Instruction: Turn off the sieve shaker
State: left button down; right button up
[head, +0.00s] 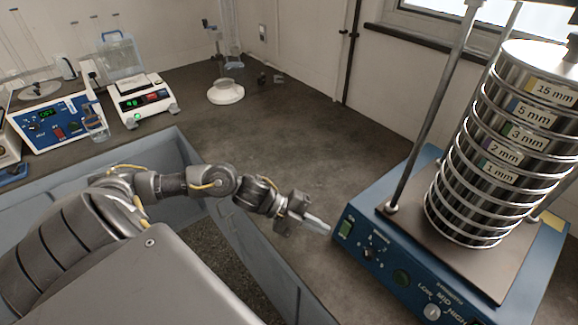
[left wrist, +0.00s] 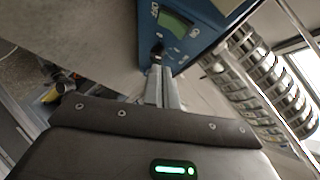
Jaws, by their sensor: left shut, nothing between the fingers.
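The sieve shaker has a blue base (head: 400,215) at the right of the head view, with a stack of steel sieves (head: 500,150) on its plate.
A dark bench (head: 270,130) runs under everything, clear in its middle. A blue instrument (head: 60,120), a balance (head: 145,100) and a stand with a white base (head: 225,92) sit at the back left. Steel rods (head: 430,110) rise beside the sieves.

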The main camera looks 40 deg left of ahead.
pick_arm(q)
jog(key=f+b+v, duration=0.1)
jog(key=v, duration=0.6)
jog(key=shift+s+a+b, duration=0.3)
jog(key=shift+s+a, duration=0.05)
jog(key=shift+a, duration=0.15)
pick_arm(e)
notch_tip(320, 180, down, 2)
jog(key=shift+f, duration=0.25)
pick_arm(q)
jog(key=shift+r, duration=0.1)
pick_arm(e)
jog(key=shift+s, duration=0.1)
